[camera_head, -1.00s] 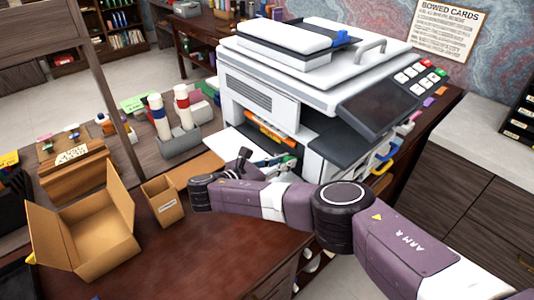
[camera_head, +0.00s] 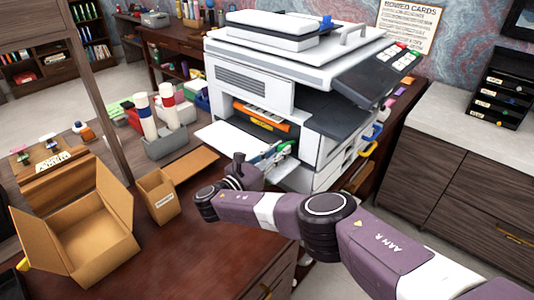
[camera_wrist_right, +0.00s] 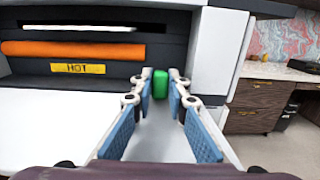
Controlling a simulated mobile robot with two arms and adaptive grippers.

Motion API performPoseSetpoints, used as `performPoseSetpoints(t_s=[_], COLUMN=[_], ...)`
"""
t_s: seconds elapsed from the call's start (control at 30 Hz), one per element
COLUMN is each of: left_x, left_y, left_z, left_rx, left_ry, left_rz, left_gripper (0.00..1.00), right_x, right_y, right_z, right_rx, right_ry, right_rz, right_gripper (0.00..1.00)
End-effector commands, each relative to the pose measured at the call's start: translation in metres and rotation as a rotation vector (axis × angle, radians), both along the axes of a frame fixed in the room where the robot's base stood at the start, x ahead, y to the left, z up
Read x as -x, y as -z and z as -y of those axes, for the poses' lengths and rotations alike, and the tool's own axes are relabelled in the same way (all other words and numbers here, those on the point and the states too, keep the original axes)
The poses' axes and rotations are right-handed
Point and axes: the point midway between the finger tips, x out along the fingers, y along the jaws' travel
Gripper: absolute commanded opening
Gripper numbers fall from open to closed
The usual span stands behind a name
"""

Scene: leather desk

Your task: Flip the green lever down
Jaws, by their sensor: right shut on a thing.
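The printer (camera_head: 265,95) stands on the desk with its front panel open. Inside it are an orange roller (camera_wrist_right: 70,50) and a yellow "HOT" label (camera_wrist_right: 78,69). The green lever (camera_wrist_right: 160,84) shows in the right wrist view as a small green block at the right side of the opening. My right gripper (camera_wrist_right: 161,76) is shut on it, with one blue-padded finger on each side. In the head view my right gripper (camera_head: 284,149) reaches into the printer's opening, and the lever is hard to make out there. My left gripper is not in view.
The white fold-down panel (camera_head: 226,136) sticks out left of my right gripper. An open cardboard box (camera_head: 85,240) and a small carton (camera_head: 160,196) stand on the desk at left. A grey holder (camera_head: 166,142) with bottles is behind them. The desk's front middle is clear.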

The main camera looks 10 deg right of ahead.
Motion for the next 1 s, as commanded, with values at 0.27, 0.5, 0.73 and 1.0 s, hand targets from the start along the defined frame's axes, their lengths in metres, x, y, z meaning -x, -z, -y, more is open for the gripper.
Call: performPoseSetpoints(t_s=[0.27, 0.5, 0.73, 1.0], left_x=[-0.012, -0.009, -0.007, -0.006], left_y=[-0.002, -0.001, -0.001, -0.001], left_z=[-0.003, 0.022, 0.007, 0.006], left_rx=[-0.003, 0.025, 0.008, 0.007], left_ry=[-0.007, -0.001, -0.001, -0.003], left_rz=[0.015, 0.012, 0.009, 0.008], left_gripper=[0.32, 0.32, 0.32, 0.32], right_x=[-0.003, -0.003, -0.002, 0.014], right_y=[-0.004, -0.003, -0.001, 0.002], right_z=[-0.001, -0.001, -0.002, -0.026], right_rx=[0.008, 0.006, 0.004, 0.000], right_ry=[-0.015, -0.014, -0.015, -0.019], right_rz=[0.011, 0.008, 0.005, 0.003], right_gripper=[0.00, 0.32, 0.32, 0.32])
